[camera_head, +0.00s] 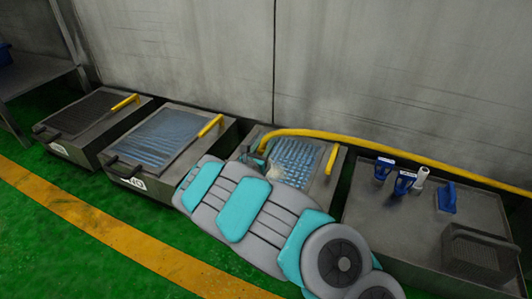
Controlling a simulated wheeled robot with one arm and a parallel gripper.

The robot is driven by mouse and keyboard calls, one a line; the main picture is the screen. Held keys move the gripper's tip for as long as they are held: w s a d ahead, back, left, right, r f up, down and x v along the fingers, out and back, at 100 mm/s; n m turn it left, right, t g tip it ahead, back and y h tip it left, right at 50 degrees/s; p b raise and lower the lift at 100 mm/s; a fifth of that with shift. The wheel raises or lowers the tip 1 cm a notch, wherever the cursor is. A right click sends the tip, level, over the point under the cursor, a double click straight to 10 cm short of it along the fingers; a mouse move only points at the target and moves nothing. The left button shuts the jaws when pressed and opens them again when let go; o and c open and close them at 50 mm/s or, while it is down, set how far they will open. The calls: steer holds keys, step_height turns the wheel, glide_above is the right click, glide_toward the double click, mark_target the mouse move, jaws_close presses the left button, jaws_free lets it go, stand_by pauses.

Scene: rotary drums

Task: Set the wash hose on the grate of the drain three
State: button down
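The yellow wash hose (350,135) runs along the foot of the wall from the right and bends down over the back left of the third box from the left. This drain box has a wet, bluish grate (297,160), partly hidden by my arm. A whitish splash (274,171) shows near the hose's end. My gripper (256,161) is at the left part of this grate, right by the hose's end. Its fingers are too small and too hidden to tell whether they grip the hose.
Two more drain boxes stand at left, one with a dark grate (85,113), one with a bluish grate (157,138). Each has a yellow handle. At right, a grey table (375,215) bears blue-and-white bottles (404,183), a blue tool (447,197) and a dark basket (478,258). Green floor lies in front.

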steer(key=shift+f+b, duration=0.3)
steer(key=shift+f, duration=1.6)
steer(key=shift+c, duration=2.4)
jaws_free()
steer(key=p+v, duration=0.1)
steer(key=v, duration=1.1)
